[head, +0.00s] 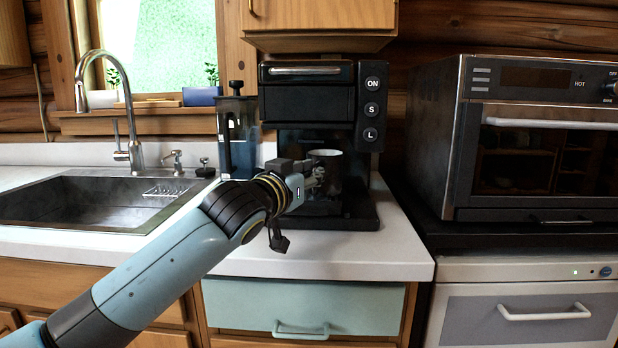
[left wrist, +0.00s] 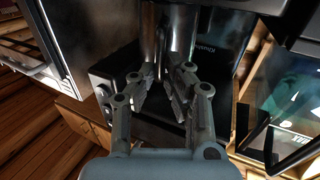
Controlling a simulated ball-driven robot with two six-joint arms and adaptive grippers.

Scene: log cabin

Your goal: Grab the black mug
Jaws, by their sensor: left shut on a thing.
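The black mug (head: 331,176) has a light rim and stands in the coffee machine (head: 312,100), above its black base. My left gripper (head: 312,176) reaches it from the left and is shut on it at its near left side, hiding part of the mug. In the left wrist view the fingers (left wrist: 164,98) close around a dark, shiny upright shape between them; the mug's outline is hard to make out there. I cannot tell whether the mug's bottom touches the base. My right gripper is not in view.
A French press (head: 238,135) stands close to the left of the machine. A sink with a faucet (head: 105,75) is farther left. A microwave oven (head: 540,130) stands at the right. The white counter front (head: 340,255) is clear. A cabinet (head: 320,14) hangs above the machine.

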